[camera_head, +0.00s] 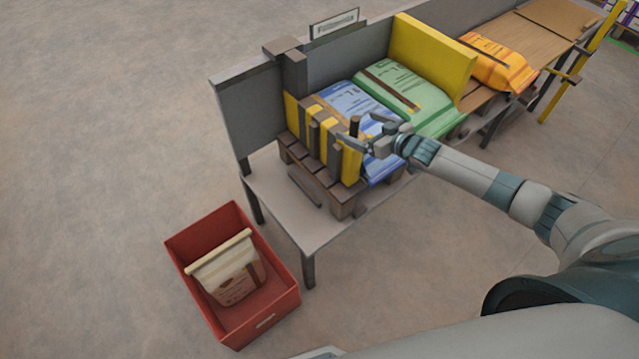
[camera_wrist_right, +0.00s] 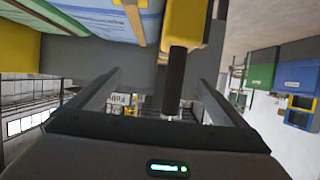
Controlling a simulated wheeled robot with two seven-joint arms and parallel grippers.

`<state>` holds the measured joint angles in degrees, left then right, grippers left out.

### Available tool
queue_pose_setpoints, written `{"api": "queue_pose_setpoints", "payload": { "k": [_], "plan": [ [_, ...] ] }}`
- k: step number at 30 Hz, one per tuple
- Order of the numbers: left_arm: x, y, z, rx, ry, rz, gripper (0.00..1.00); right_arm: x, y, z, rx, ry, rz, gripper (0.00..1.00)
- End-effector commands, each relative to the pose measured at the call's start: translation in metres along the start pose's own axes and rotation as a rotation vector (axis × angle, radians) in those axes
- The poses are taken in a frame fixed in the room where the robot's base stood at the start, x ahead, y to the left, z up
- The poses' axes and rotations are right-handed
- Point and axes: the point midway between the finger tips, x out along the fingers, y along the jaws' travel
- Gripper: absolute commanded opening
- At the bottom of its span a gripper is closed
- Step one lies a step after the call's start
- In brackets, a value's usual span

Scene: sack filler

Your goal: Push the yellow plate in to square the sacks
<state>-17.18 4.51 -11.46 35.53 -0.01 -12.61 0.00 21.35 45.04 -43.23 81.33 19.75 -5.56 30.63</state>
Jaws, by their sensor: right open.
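The yellow plate (camera_head: 352,163), banded with dark bars, stands upright at the left end of the bench, beside the blue sack (camera_head: 345,98). A dark upright handle (camera_head: 355,126) rises by its near end. A green sack (camera_head: 405,92) lies right of the blue one. My right gripper (camera_head: 359,144) is open at the handle. In the right wrist view the dark handle (camera_wrist_right: 175,82) shows between the spread fingers, with yellow (camera_wrist_right: 185,22) beyond it; contact cannot be told. My left gripper is not in view.
A tall yellow panel (camera_head: 430,52) stands beyond the green sack. An orange sack (camera_head: 497,62) lies on the brown surface farther right. A grey wall (camera_head: 243,115) backs the bench. A red bin (camera_head: 197,228) with a pale sack stands on the floor, front left.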

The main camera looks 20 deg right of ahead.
Motion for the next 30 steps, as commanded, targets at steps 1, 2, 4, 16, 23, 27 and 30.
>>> {"api": "queue_pose_setpoints", "payload": {
  "k": [1,2,4,16,23,27,30],
  "plan": [
    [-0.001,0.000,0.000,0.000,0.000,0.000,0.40,0.000,-0.002,0.000,0.001,-0.001,-0.001,0.97],
    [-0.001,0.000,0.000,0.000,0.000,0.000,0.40,0.000,-0.002,0.000,0.000,-0.001,-0.001,0.97],
    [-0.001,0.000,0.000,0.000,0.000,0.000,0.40,0.000,-0.003,0.001,0.000,-0.001,-0.001,0.97],
    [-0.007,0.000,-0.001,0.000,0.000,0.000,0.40,-0.006,-0.003,-0.001,0.001,-0.001,-0.003,0.97],
    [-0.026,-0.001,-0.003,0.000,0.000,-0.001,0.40,-0.028,-0.004,-0.002,0.002,-0.002,-0.003,0.97],
    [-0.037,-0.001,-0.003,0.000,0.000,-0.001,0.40,-0.042,-0.004,-0.002,0.002,-0.002,-0.003,0.97],
    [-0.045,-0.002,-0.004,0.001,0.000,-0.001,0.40,-0.052,-0.004,-0.002,0.002,-0.001,-0.003,0.97]
  ]
}}
